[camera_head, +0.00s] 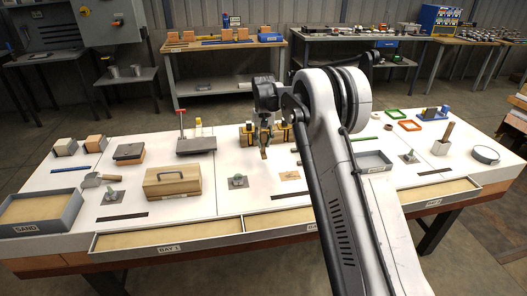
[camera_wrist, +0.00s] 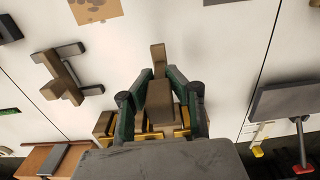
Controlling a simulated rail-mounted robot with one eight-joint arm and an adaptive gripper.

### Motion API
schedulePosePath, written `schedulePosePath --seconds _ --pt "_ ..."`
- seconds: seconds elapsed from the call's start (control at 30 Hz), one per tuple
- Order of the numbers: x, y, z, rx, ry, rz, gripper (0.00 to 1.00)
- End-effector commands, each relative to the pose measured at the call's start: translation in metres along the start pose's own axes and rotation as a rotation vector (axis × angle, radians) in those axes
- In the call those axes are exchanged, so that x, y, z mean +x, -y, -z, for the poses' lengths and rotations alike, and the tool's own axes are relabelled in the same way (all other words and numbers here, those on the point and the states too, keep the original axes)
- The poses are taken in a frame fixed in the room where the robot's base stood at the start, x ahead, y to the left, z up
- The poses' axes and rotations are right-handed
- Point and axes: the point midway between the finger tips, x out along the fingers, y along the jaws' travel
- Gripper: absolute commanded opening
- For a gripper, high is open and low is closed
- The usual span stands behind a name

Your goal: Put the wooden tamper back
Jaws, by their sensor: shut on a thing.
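My gripper (camera_wrist: 158,98) is shut on the wooden tamper (camera_wrist: 159,97), a brown wooden piece between the dark green fingers in the wrist view. In the head view my gripper (camera_head: 264,140) hangs over the middle rear of the white table, with the brown end of the tamper (camera_head: 264,154) showing below it. A stand with yellow parts (camera_head: 249,133) is just behind the gripper. In the wrist view its brown blocks and yellow fronts (camera_wrist: 176,134) show beside and beyond the fingers. I cannot tell whether the tamper touches the stand or table.
A brown cross-shaped piece (camera_wrist: 62,80) lies to the left in the wrist view. A grey plate (camera_head: 196,145) with a red-handled tool stands left of the gripper in the head view. My arm hides part of the table.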

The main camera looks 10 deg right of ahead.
Motion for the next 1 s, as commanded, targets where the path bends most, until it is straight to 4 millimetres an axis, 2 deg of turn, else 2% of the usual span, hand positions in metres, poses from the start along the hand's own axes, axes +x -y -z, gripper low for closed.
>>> schedulePosePath --seconds 0.17,0.4,0.8,0.83,0.93,1.0 --pt "0.010 -0.001 0.002 0.000 0.000 0.000 0.00" --pt "0.040 0.000 0.001 0.000 0.000 0.000 0.00" --pt "0.045 0.000 0.001 0.000 0.000 0.000 0.00" --pt "0.045 0.000 0.001 0.000 0.000 0.000 0.16" --pt "0.044 0.000 0.001 0.000 0.000 0.000 0.29" --pt "0.044 0.000 0.001 0.000 0.000 0.000 0.32"
